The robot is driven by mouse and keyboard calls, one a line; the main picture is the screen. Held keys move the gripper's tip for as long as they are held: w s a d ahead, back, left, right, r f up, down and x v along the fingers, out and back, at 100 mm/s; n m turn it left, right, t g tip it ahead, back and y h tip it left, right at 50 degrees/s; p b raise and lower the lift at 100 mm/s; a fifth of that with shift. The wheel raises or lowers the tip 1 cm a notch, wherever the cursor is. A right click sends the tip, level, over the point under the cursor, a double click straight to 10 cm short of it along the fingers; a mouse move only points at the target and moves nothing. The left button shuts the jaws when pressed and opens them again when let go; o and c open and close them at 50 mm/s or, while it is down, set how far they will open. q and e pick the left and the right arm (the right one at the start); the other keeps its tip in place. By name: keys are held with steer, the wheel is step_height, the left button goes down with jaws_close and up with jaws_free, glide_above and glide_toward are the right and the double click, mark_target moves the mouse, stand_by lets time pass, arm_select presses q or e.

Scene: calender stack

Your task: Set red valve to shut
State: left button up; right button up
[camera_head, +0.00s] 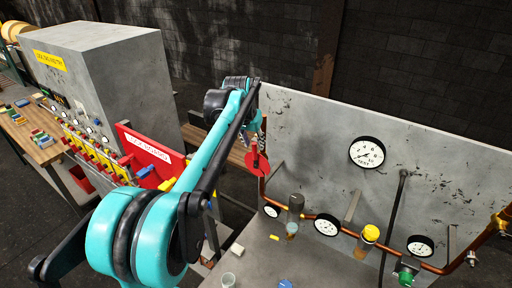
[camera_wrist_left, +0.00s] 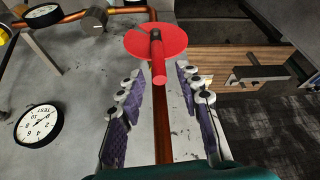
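The red valve (camera_head: 258,162) is a red disc on the copper pipe at the left edge of the grey panel. In the left wrist view the red valve (camera_wrist_left: 170,40) shows a round disc with a red bar handle pointing toward the camera. My left gripper (camera_head: 258,138) is at the valve in the head view, partly hidden by its own arm. In the wrist view my left gripper (camera_wrist_left: 155,85) is open, with one purple-padded finger on each side of the pipe and handle. The handle's end lies between the fingers, and no contact is visible. My right gripper is not in view.
The grey panel (camera_head: 320,125) carries several gauges, such as a large one (camera_head: 367,152), along a copper pipe. A yellow valve (camera_head: 371,233) and a green valve (camera_head: 407,268) stand at the right. A grey cabinet (camera_head: 125,80) stands at left.

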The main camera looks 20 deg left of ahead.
mark_target(256, 150)
arm_select(q)
steer(key=p+x, duration=0.1)
steer(key=x, duration=0.4)
steer(key=shift+w+f, duration=0.1)
steer(key=shift+f, duration=0.2)
jaws_close()
